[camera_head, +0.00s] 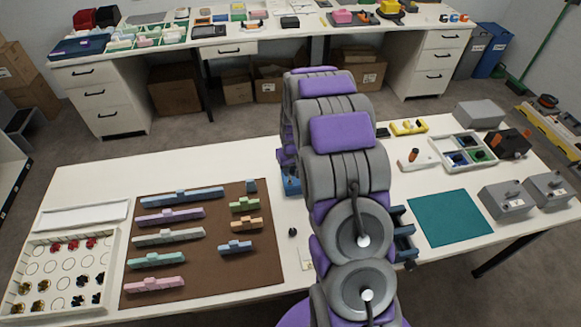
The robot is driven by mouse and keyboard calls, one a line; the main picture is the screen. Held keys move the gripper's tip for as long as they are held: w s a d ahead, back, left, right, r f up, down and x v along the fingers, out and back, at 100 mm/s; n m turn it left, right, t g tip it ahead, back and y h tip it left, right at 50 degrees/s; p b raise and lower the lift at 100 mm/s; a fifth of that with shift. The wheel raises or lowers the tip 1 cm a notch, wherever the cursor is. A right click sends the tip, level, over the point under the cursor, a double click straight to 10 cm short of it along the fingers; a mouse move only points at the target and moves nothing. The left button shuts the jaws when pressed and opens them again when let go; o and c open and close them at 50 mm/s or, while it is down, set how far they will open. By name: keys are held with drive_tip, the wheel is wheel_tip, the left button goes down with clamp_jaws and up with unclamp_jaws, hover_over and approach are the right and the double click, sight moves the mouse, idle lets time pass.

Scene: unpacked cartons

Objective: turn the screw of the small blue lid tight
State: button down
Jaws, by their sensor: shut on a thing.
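A small blue box with its lid (291,186) stands at the middle of the table, mostly hidden behind my arm. Only its left edge shows. My gripper (289,168) points down right above this blue lid, and only a purple and dark part of it shows left of my arm. It is shut on the screw of the lid. The fingertips and the screw are hidden, so I cannot see how far the screw is turned.
Left stands a brown board (215,262) with several coloured bars and a white tray (113,237) of small parts. A small black knob (292,232) lies left of my arm.

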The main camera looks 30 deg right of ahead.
drive_tip(key=shift+f, duration=0.85)
drive_tip(key=shift+r+m+p, duration=0.25)
drive_tip(key=shift+m+p, duration=0.55)
drive_tip(key=shift+m, duration=0.1)
drive_tip(key=shift+a+f+m+h+p, duration=0.1)
drive_tip(key=shift+m+h+p, duration=0.35)
drive_tip(key=shift+m, duration=0.75)
drive_tip(key=shift+w+f, duration=0.1)
drive_tip(key=shift+n+y, duration=0.25)
drive_tip(key=shift+n, duration=0.65)
drive_tip(key=shift+r+p, duration=0.7)
drive_tip(key=shift+r, duration=1.55)
